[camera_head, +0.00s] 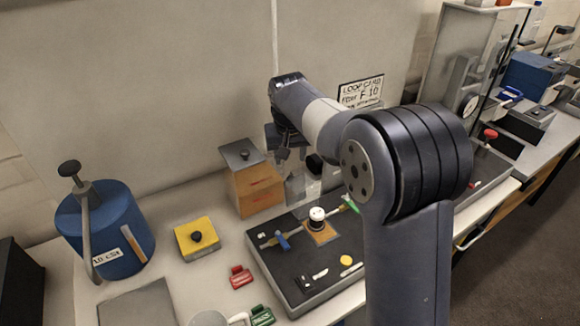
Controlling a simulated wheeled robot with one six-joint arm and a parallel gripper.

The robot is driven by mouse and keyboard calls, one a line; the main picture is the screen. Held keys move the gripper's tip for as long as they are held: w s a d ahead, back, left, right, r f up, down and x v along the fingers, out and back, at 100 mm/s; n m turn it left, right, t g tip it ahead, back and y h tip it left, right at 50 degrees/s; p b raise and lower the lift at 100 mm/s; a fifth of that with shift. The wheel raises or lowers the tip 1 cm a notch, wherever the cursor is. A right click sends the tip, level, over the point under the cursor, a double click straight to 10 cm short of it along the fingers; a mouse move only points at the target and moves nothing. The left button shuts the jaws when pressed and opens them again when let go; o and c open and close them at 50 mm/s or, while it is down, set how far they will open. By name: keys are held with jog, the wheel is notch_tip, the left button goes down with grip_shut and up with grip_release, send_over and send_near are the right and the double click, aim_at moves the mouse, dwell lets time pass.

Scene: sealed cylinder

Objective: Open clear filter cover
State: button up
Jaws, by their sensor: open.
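My gripper (285,153) is small in the view and hangs at the end of my arm, above the back of a black tray-like board (285,262). It is open, with no object visible between its fingers. Just below and behind it a clear, see-through shape (298,188) shows. It may be the clear filter cover, but I cannot tell where its edges are or whether it is open. A white-topped dark round fitting (317,214) stands on a tan square (322,233) on the board. My arm hides the board's right part.
A blue valve handle (282,241) and a yellow disc (346,260) are on the board. An orange box (250,183), yellow block (197,237), red clip (240,277), green clip (262,315) and blue canister (105,230) stand to the left. A wall rises behind.

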aim_at(291, 176)
jog(key=shift+v, duration=2.3)
jog(key=shift+a, duration=0.1)
jog(key=p+x, duration=0.1)
jog(key=x, duration=0.9)
jog(key=shift+d+f, duration=0.15)
jog(key=shift+d, duration=0.1)
jog(key=shift+s, duration=0.15)
